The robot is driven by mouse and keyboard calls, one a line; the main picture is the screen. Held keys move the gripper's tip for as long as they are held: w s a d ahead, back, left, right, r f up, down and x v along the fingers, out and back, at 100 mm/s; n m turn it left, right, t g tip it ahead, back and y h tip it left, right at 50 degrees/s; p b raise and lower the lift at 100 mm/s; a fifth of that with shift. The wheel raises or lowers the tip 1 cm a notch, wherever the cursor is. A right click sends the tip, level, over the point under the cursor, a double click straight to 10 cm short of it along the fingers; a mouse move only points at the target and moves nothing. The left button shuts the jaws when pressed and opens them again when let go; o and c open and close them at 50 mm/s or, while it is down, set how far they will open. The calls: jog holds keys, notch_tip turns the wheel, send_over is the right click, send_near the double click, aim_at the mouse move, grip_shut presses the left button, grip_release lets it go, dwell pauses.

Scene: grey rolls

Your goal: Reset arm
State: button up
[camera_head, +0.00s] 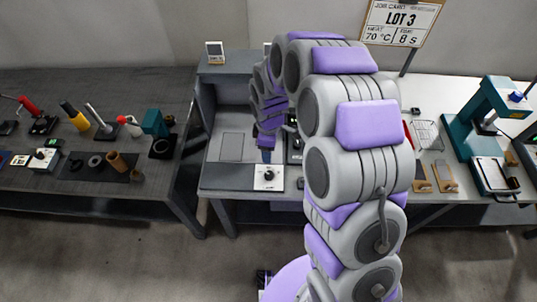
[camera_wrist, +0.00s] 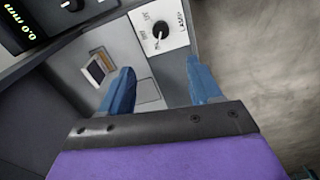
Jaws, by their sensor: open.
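My gripper (camera_wrist: 156,88) shows in the wrist view with its two blue fingers spread apart and nothing between them. In the head view my grey and purple arm curves up and forward, and my gripper (camera_head: 266,155) hangs low over the middle bench. The same knob panel (camera_head: 268,178) shows at the bench's front edge in the head view. The fingers look apart from the panel, though the exact gap cannot be told.
The middle bench (camera_head: 225,180) has raised sides and a back shelf. A dark table (camera_head: 60,195) at left holds several tools. At right, a white-topped table holds a teal press (camera_head: 490,105) and a wire rack (camera_head: 428,135).

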jog(key=shift+r, duration=0.6)
jog(key=s+d+r+m+b, duration=0.2)
jog(key=s+d+r+m, duration=0.6)
jog(key=s+r, duration=0.45)
jog(key=s+d+r+m+g, duration=0.1)
jog(key=s+d+m, duration=0.2)
jog(key=s, duration=0.7)
jog(key=s+d+r+m, duration=0.2)
jog(key=s+m, duration=0.3)
jog(key=s, duration=0.5)
jog(key=shift+d+r+g+b, duration=0.15)
jog(key=shift+d+g+b, duration=0.25)
jog(key=shift+d+b, duration=0.1)
